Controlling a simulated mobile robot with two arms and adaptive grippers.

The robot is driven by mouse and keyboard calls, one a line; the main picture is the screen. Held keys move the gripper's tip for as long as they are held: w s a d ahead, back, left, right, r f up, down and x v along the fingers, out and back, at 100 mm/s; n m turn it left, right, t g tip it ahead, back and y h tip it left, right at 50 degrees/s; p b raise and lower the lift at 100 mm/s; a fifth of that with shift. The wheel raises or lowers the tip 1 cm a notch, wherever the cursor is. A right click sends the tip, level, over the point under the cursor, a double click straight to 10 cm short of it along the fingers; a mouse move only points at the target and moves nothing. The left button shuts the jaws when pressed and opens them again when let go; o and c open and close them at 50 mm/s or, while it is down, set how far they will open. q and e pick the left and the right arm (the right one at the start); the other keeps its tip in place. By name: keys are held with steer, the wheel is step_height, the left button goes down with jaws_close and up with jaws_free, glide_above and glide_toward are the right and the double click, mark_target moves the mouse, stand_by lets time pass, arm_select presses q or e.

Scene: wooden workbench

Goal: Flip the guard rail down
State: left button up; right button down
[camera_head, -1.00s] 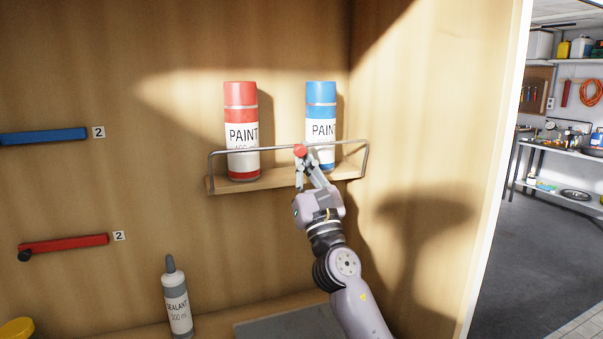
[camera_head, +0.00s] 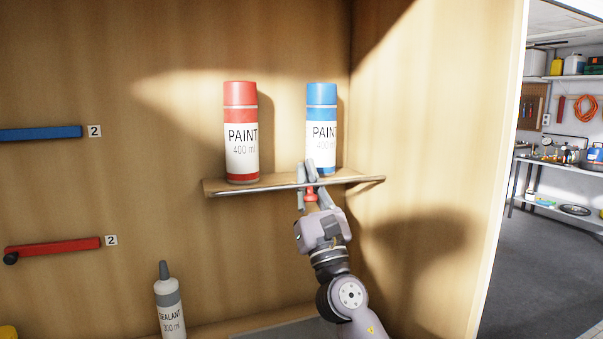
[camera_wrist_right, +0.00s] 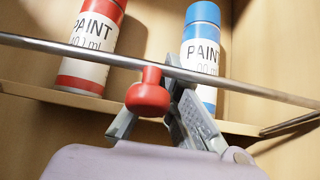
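The guard rail (camera_head: 250,190) is a thin metal bar with a round red knob (camera_head: 311,194). In the head view it lies level with the shelf's front edge. In the right wrist view the bar (camera_wrist_right: 240,88) and red knob (camera_wrist_right: 147,95) cross close in front of the camera, and a side rod runs back towards the shelf. My right gripper (camera_head: 307,168) is at the middle of the rail, its fingers apart and beside the knob. The fingers do not look closed on the knob; contact is unclear. My left gripper is not in view.
The small wooden shelf (camera_head: 224,187) holds a red paint can (camera_head: 241,135) and a blue paint can (camera_head: 321,115), both upright; the fingers are close to the blue can. A sealant bottle (camera_head: 170,305) stands below. Red (camera_head: 60,246) and blue (camera_head: 40,133) bars are on the left wall.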

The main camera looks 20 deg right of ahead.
steer(key=shift+s+d+f, duration=0.15)
steer(key=shift+s, duration=0.25)
steer(key=shift+s+d+f, duration=0.1)
steer(key=shift+s+d, duration=0.05)
steer(key=shift+s, duration=0.3)
